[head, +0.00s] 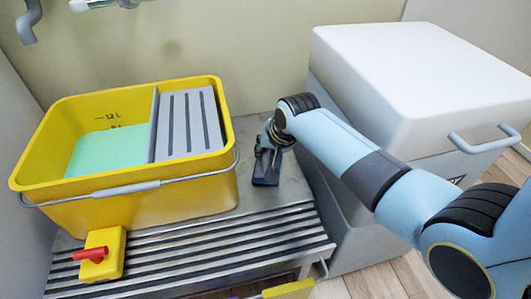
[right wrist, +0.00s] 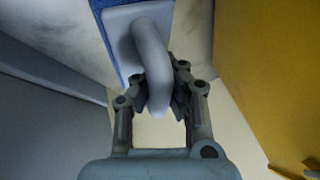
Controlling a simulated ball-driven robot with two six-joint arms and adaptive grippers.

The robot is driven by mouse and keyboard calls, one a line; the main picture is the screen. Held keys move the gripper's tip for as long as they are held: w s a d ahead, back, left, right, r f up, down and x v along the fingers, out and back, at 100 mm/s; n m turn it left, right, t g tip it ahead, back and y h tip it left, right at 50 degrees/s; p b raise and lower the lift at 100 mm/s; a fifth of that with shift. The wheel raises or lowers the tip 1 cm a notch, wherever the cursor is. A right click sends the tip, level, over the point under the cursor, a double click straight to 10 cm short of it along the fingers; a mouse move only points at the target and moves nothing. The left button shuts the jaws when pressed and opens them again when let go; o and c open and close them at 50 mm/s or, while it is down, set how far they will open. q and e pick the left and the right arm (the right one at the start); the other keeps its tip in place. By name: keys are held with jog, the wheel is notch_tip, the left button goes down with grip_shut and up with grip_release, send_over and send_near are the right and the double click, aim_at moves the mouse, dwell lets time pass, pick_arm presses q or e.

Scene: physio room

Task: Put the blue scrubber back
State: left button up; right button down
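The blue scrubber (right wrist: 122,45) shows in the right wrist view as a pale plate with a blue pad edge and a curved grey handle. My right gripper (right wrist: 158,100) has its fingers against both sides of this handle and looks shut on it. In the head view, my right gripper (head: 268,148) points down beside the yellow bucket's right side. A dark blue part of the scrubber (head: 266,180) shows below it, at the metal bench; whether it touches the bench is unclear. My left gripper is not in view.
The yellow bucket (head: 190,192) holds green liquid and a grey slotted insert (head: 188,120). A yellow block with a red tap (head: 100,255) sits at its front. The slatted metal bench (head: 215,250) is otherwise clear in front. A white-topped cabinet (head: 400,75) stands right. A grey hook (head: 30,22) is upper left.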

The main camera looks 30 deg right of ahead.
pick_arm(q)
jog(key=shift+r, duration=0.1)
pick_arm(e)
jog(key=c, duration=1.9)
grip_release()
jog(key=shift+f, duration=0.1)
jog(key=shift+c, duration=0.2)
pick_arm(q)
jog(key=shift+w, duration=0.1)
pick_arm(e)
jog(key=o, duration=0.5)
jog(key=shift+c, duration=0.2)
jog(key=shift+r, duration=0.2)
jog(key=p+v, duration=0.3)
jog(key=v, duration=0.3)
jog(key=shift+w, duration=0.15)
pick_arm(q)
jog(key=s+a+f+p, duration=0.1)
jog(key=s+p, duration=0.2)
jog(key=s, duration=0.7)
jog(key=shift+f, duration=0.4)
pick_arm(e)
jog(key=v, duration=0.6)
